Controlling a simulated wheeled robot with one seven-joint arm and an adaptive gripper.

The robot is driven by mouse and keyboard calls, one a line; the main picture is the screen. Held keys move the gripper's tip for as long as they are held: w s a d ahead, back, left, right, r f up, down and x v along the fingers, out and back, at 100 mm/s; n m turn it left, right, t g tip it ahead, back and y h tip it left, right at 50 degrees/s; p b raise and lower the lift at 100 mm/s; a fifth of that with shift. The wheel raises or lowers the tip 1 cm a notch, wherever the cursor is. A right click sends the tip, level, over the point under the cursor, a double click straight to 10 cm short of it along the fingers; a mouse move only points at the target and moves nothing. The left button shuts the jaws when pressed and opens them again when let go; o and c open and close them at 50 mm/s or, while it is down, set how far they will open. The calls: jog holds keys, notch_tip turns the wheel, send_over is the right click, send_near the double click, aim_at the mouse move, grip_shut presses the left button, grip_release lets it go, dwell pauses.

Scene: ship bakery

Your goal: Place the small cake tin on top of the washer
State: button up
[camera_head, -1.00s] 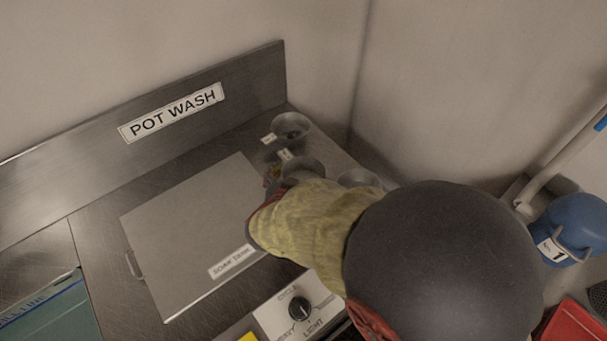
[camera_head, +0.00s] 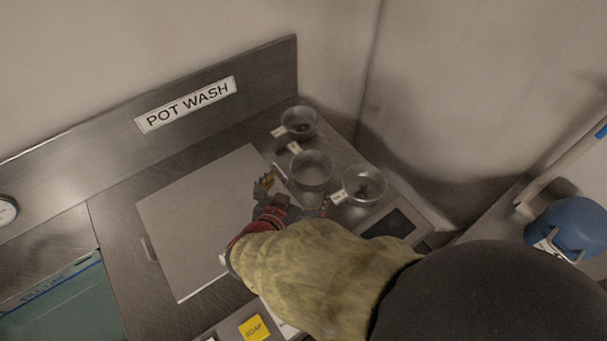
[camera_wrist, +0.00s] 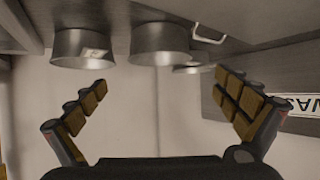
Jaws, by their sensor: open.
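Three round metal tins stand in the counter's right corner: a back one (camera_head: 299,122), a middle one (camera_head: 311,170) and a front right one (camera_head: 364,186). I cannot tell which is the small cake tin. White tags, too small to read, show beside them. My gripper (camera_head: 295,194) is open and empty, just left of and in front of the middle tin. The upside-down wrist view shows a tagged tin (camera_wrist: 78,50) and another (camera_wrist: 160,45) beyond my spread fingers, with nothing between them. No washer is clearly marked; a flat grey lid (camera_head: 195,215) lies left of my gripper.
A POT WASH backboard (camera_head: 200,105) runs along the wall behind. A yellow SOAP label (camera_head: 254,328) sits at the front, a green bin (camera_head: 60,300) at lower left, a blue container (camera_head: 568,228) at right. A dark plate (camera_head: 390,224) lies by the front right tin.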

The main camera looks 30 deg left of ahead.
jog(key=shift+s+r, duration=0.15)
jog(key=shift+s, duration=0.2)
jog(key=w+d+r+g+y, duration=0.1)
jog(key=w+r+g+y, duration=0.1)
jog(key=w+r+y, duration=0.4)
jog(key=w+d+r+g, duration=0.1)
jog(key=w+d+r, duration=0.2)
jog(key=d+r, duration=0.5)
jog(key=s+d+g+h, duration=0.1)
jog(key=s+d, duration=0.4)
jog(key=d, duration=0.5)
jog(key=s+d+m+g+h, duration=0.1)
jog(key=s+d+h, duration=0.3)
jog(key=d, duration=0.7)
jog(key=s+d+r+g+h, duration=0.1)
jog(key=s+d+h, duration=0.1)
jog(key=s+d, duration=0.4)
jog(key=d, duration=0.4)
jog(key=shift+d+g, duration=0.25)
jog(key=shift+g, duration=0.05)
